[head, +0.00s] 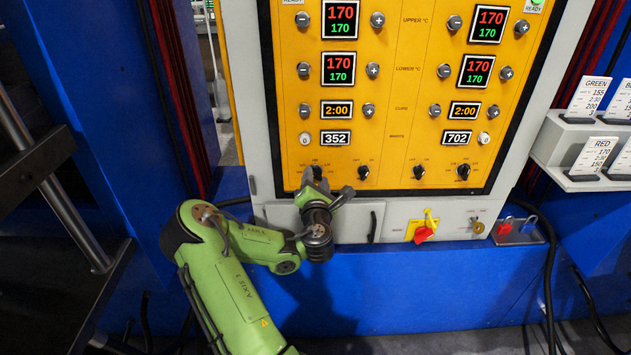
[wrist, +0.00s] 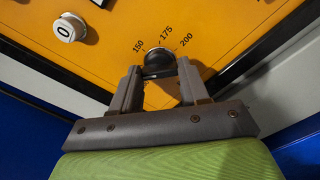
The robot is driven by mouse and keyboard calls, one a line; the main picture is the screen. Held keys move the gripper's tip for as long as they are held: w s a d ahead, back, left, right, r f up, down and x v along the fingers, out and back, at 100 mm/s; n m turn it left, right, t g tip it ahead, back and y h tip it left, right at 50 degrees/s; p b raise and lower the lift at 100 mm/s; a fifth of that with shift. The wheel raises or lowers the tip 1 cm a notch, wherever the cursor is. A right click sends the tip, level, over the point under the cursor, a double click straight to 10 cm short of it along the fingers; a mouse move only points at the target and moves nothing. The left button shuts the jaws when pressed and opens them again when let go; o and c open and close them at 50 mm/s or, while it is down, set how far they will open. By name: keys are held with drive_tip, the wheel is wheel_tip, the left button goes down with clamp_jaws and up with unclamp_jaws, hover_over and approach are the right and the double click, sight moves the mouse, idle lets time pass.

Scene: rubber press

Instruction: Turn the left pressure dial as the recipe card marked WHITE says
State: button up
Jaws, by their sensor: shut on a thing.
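The left pressure dial (wrist: 159,57) is a small dark round knob on the yellow panel in the wrist view. The marks 150, 175 and 200 stand in an arc around its upper side. My gripper (wrist: 158,75) has one finger on each side of the knob and is shut on it. I cannot tell which mark the knob points to. In the head view my gripper (head: 315,178) is at the panel's lower left and hides most of this dial. I do not see a card marked WHITE.
A white counter button (wrist: 67,27) marked 0 is up and left of the dial. Another dark knob (head: 363,171) is just right of my gripper. A GREEN card (head: 590,98) and a RED card (head: 596,156) stand in racks at right. A red-handled switch (head: 424,232) is below the panel.

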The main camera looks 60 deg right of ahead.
drive_tip(key=shift+f, duration=0.15)
drive_tip(key=o, duration=1.1)
drive_tip(key=shift+c, duration=0.2)
